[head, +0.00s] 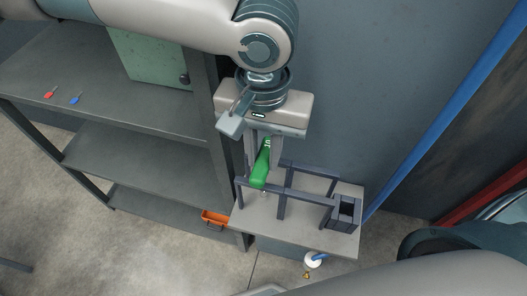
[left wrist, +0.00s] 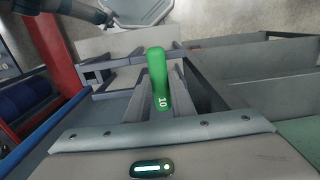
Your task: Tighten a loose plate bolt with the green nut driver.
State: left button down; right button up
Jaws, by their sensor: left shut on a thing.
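The green nut driver (head: 260,165) is upright, slightly tilted, between the fingers of my left gripper (head: 263,158), which is shut on its handle. It also shows in the left wrist view (left wrist: 157,78), marked "10". In the head view the driver is at the left part of a dark rack (head: 285,200) on a small grey stand (head: 300,234). I cannot tell whether its lower end still sits in the rack. No plate bolt can be made out. My right gripper is not in view.
A dark shelf unit (head: 150,165) stands at the left, with a red-handled (head: 50,92) and a blue-handled tool (head: 75,99) on top. An orange bin (head: 214,219) is beside the stand. A blue pipe (head: 450,115) runs up the wall at the right.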

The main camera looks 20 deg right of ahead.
aim_at(264, 157)
pick_arm(q)
jog(key=shift+r+p, duration=1.85)
jog(key=shift+r, duration=0.5)
notch_tip(264, 157, up, 10)
jog(key=p, duration=0.8)
jog(key=shift+f, duration=0.25)
jog(key=shift+s, duration=0.1)
